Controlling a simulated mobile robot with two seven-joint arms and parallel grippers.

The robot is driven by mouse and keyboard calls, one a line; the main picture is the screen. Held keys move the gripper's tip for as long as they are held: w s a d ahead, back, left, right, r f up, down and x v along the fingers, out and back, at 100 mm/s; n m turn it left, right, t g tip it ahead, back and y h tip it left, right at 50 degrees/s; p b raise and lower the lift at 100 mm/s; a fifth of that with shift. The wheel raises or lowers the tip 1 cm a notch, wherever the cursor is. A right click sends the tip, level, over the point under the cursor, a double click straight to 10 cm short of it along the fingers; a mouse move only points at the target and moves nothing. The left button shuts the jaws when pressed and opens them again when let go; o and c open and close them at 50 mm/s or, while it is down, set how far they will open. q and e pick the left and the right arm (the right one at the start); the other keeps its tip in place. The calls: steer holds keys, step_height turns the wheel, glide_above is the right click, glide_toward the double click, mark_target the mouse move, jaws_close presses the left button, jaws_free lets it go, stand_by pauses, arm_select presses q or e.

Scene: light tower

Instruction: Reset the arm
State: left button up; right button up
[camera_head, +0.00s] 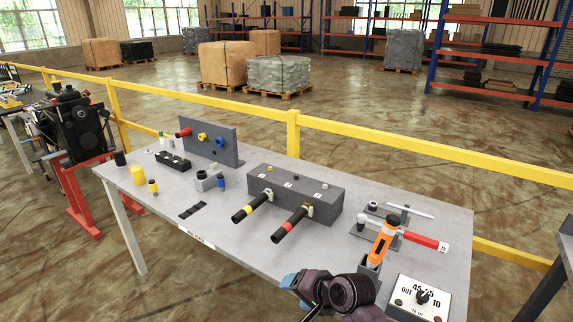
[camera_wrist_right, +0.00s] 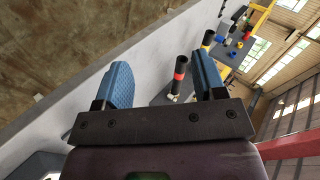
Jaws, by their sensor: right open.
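My right gripper (camera_head: 294,284) is low in the head view, over the front edge of the grey table (camera_head: 330,172). In the right wrist view its two blue fingers (camera_wrist_right: 163,82) stand wide apart with nothing between them. Beyond the fingers, a black handle with a red band (camera_wrist_right: 179,75) shows in the gap, apart from them. The same red-banded handle (camera_head: 288,226) sticks out of a dark grey block (camera_head: 322,200) in the head view. My left gripper is not in view.
A yellow-banded handle (camera_head: 250,209) sits beside the red-banded one. An orange and black tool (camera_head: 382,241), a red-handled lever (camera_head: 424,240) and a white dial panel (camera_head: 419,299) are right of my gripper. A yellow rail (camera_head: 365,137) runs behind the table.

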steer(key=w+d+r+n+t, duration=0.2)
steer(key=w+t, duration=0.1)
steer(key=w, duration=0.1)
steer(key=s+d+f+n+t+h+b, duration=0.1)
steer(key=s+d+n+t+h, duration=0.1)
steer(key=d, duration=0.4)
steer(key=s+d+f+n+t+h, duration=0.1)
steer(key=s+d+f+t+h, duration=0.15)
steer(key=d, duration=0.35)
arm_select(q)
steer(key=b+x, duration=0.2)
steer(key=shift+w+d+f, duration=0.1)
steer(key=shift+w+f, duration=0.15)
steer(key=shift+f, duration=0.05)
arm_select(e)
steer(key=s+d+f+h, duration=0.1)
steer(key=s+d+f, duration=0.2)
steer(key=s, duration=0.4)
steer(key=s+d+f+g+h, duration=0.1)
steer(key=s+d+f, duration=0.3)
steer(key=s, duration=0.3)
steer(key=s+d+f+n+g+h, duration=0.1)
steer(key=s+d+f, duration=0.3)
steer(key=s, duration=0.3)
steer(key=shift+f, duration=0.85)
